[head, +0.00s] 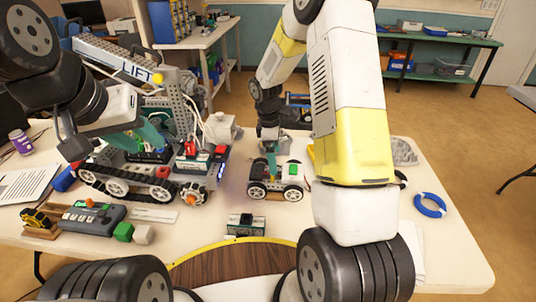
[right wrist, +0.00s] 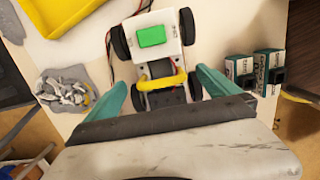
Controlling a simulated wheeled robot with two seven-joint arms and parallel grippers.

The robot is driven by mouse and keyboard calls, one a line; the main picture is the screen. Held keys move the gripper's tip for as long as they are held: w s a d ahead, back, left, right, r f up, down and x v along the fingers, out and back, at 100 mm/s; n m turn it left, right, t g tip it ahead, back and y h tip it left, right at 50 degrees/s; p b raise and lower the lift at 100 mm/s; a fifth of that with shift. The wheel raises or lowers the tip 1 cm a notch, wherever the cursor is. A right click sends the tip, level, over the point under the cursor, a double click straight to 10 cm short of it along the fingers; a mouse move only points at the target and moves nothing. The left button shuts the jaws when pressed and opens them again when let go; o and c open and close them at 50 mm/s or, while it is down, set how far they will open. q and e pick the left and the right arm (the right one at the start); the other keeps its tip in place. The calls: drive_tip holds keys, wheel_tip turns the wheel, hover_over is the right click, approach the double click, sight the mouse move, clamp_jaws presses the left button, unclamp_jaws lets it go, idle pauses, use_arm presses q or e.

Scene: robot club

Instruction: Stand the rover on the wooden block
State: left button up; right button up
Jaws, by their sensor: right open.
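The rover (head: 290,180) is a small white car with dark wheels and a green square on top. It stands upright on the table in the head view. In the right wrist view the rover (right wrist: 158,62) shows from above, with a yellow handle bar at its near end. My right gripper (head: 270,152) is over the rover's left end; in the wrist view this gripper (right wrist: 165,88) is open, a teal finger on each side of the bar. My left gripper (head: 150,137) is by the tracked robot; its fingertips are unclear. I cannot clearly make out the wooden block.
A large tracked robot (head: 145,180) fills the table's left side. A blue tape ring (head: 430,205) lies right. Bare table shows between the rover and the small box.

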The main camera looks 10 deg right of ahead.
drive_tip(key=r, duration=0.5)
drive_tip(key=shift+w+a, duration=0.1)
drive_tip(key=shift+a, duration=0.15)
drive_tip(key=s+r+m+t+y, duration=0.3)
drive_tip(key=s+r+m+t, duration=0.3)
drive_tip(key=s+r+m, duration=0.8)
drive_tip(key=s+a+r, duration=0.1)
drive_tip(key=s+r, duration=0.6)
drive_tip(key=s, duration=0.3)
drive_tip(key=shift+s+r+t+y, duration=0.3)
drive_tip(key=shift+s+r, duration=0.05)
drive_tip(key=shift+r, duration=0.05)
